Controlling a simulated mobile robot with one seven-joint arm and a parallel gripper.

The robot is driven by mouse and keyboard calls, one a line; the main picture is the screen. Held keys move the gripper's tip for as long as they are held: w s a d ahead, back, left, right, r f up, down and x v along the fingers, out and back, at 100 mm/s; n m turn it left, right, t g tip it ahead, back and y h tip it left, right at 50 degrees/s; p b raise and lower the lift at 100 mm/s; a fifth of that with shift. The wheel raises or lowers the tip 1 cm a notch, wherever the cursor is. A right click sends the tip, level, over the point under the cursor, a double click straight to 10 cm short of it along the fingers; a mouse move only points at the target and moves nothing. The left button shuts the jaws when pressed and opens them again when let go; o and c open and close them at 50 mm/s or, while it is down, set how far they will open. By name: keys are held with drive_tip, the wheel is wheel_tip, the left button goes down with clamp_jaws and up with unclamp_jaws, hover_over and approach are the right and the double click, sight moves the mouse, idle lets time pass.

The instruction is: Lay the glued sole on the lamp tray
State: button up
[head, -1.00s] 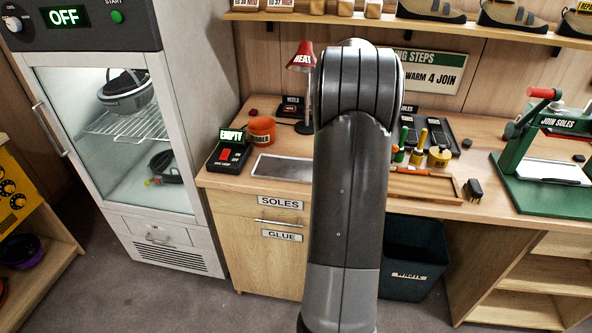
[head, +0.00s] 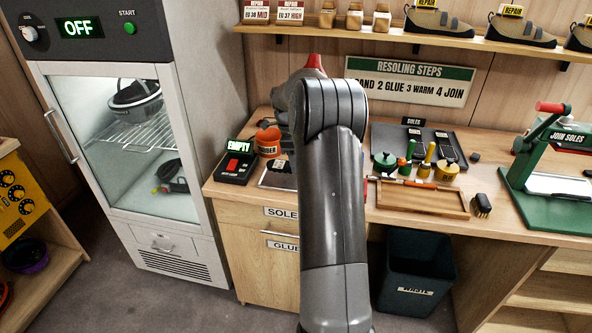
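The metal tray (head: 268,181) lies on the bench, left of my arm, and my arm covers its right part. A small dark piece with a pale label (head: 281,165) shows at the tray's back edge. I cannot tell whether it is the glued sole or whether it touches the tray. The red lamp (head: 315,62) shows only its top above my arm. A grey part of my wrist or hand sticks out left of the arm, above the tray area. My gripper's fingers cannot be made out, nor whether they hold anything.
A box reading EMPTY (head: 236,166) and an orange rubber pot (head: 267,142) stand by the tray. A dark bin (head: 418,270) stands below.

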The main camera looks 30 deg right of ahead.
drive_tip(key=shift+f, duration=2)
drive_tip(key=shift+f, duration=0.1)
drive_tip(key=o, duration=1.2)
